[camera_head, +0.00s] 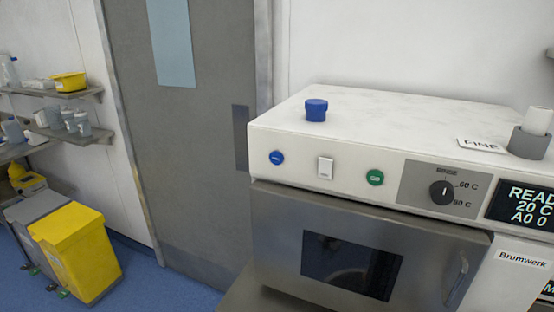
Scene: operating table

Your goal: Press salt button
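A white machine (390,125) with a steel door stands at the right. On its front panel, from left to right, are a round blue button (277,157), a white rectangular button (325,167) and a round green button (375,177). Their markings are too small to read, so I cannot tell which is the salt button. A blue cap (316,110) sits on the machine's top near the front left. Neither of my grippers is in view.
Right of the buttons are a black dial (442,192) and a display (524,205) reading "READ", "20 C", "A0 0". A grey holder (529,143) with a white cylinder and a sign (482,145) stand on top. A yellow bin (78,250) stands at lower left. The space before the buttons looks clear.

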